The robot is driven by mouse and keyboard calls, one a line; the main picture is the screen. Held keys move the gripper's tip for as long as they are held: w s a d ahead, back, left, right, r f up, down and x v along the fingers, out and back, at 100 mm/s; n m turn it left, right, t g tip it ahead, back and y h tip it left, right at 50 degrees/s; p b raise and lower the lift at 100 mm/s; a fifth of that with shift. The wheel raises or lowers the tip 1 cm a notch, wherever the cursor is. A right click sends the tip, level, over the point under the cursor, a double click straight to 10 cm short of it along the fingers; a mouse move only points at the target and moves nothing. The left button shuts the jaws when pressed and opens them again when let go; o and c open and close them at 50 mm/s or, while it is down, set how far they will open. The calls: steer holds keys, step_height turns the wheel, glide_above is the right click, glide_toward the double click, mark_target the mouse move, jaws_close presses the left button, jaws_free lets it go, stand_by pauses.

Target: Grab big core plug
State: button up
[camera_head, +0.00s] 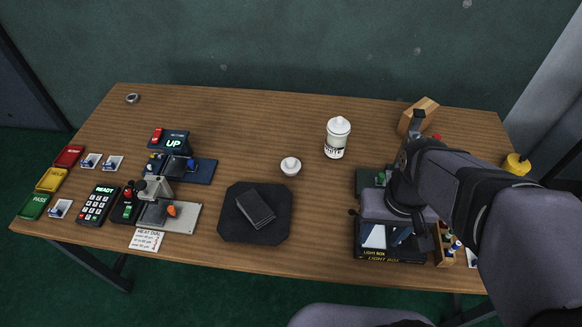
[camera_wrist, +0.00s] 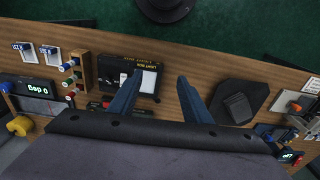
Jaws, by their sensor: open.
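Several small plugs with red, blue and green ends (camera_wrist: 70,83) sit in a narrow wooden rack (camera_wrist: 86,62) at the left of the wrist view. The rack also shows in the head view at the lower right (camera_head: 443,246), partly behind my arm. I cannot tell which plug is the big core one. My gripper (camera_wrist: 160,76) is open with nothing between its blue fingers. In the wrist view its left finger overlaps the light box, and the plugs lie to the left of that finger. Their distance from the fingers cannot be judged.
The black light box (camera_head: 392,254) stands at the table's front edge beside the rack. A black mat (camera_head: 230,228) with dark flat pieces lies left of it. A white lidded jar (camera_head: 338,138), a wooden block (camera_head: 427,109) and a yellow bottle (camera_head: 516,165) stand farther back.

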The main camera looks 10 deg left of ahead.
steer(key=w+a+f+n+t+y+b, duration=0.1)
steer(key=w+a+f+t+b, duration=0.15)
steer(key=w+a, duration=0.4)
steer(key=w+a+f+n+t+y+b, duration=0.1)
steer(key=w+a+t+b, duration=0.2)
steer(key=w, duration=0.7)
step_height(320, 180, up, 2)
steer(key=n+t+y+b, duration=0.1)
steer(key=t+y+b, duration=0.15)
steer(key=t, duration=0.35)
glide_above(292, 162)
steer(key=s, duration=0.3)
steer(key=shift+t+h, duration=0.25)
steer(key=shift+t, duration=0.1)
steer(key=f, duration=1.3)
steer(key=shift+w+d+f, duration=0.1)
steer(key=shift+w+d, duration=0.2)
steer(key=shift+f, duration=0.45)
steer(key=shift+p+x, duration=0.75)
steer(key=shift+x, duration=2.95)
jaws_close()
